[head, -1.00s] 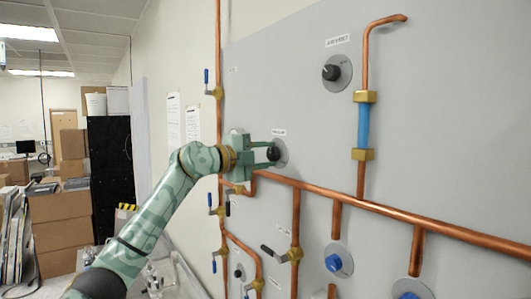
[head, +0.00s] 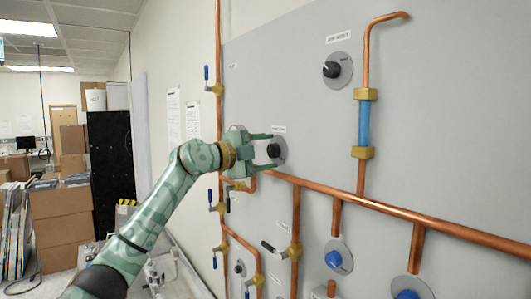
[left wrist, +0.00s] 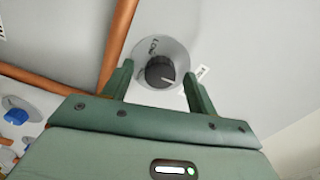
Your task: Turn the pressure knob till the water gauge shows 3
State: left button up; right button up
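A black knob (head: 274,150) sits on a grey round plate on the wall panel, under a small label too blurred to read. In the left wrist view the gripper (left wrist: 160,84) frames the knob the same way. No gauge with readable numbers shows. My right gripper is not in view.
Another black knob (head: 331,69) is up right, beside a copper pipe with a blue section (head: 364,124). A copper pipe (head: 400,219) crosses the panel just below my left gripper. Blue knobs (head: 334,259) and blue-handled valves (head: 217,89) are around. Cardboard boxes (head: 62,219) stand far left.

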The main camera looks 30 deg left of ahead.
pick_arm(q)
jog(key=b+v, duration=0.7)
jog(key=v, duration=0.9)
jog(key=shift+a+b, duration=0.15)
jog(key=shift+b, duration=0.2)
jog(key=shift+s+f, duration=0.1)
jog(key=shift+f, duration=0.05)
